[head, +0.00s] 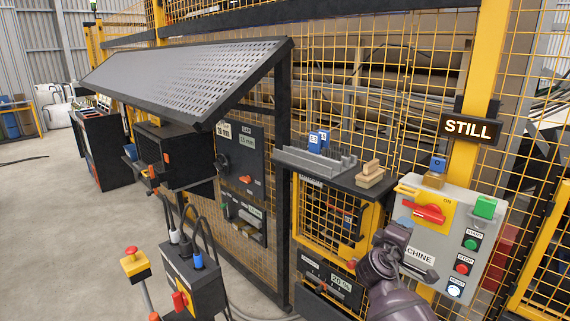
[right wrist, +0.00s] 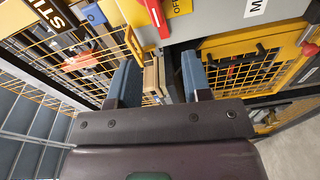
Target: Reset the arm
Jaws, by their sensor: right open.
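My right arm (head: 385,275) reaches up from the bottom in the head view. Its gripper (head: 417,247) is in front of the left part of a grey control panel (head: 437,197) and partly covers the panel's "MACHINE" label. In the right wrist view the right gripper (right wrist: 160,82) has its two blue-grey fingers apart, with nothing held between them. The panel carries a red rotary handle (head: 430,213) on a yellow plate, a green START button (head: 470,244), a red STOP button (head: 462,268) and a white-blue button (head: 455,290) lowest. My left gripper is not in view.
A lit "STILL" sign (head: 467,127) hangs above the panel. A dark shelf (head: 340,180) left of it holds blue tags (head: 318,141) and a wooden block (head: 370,173). Yellow mesh fencing stands behind. A pedestal control box (head: 193,284) is at lower left; open floor lies further left.

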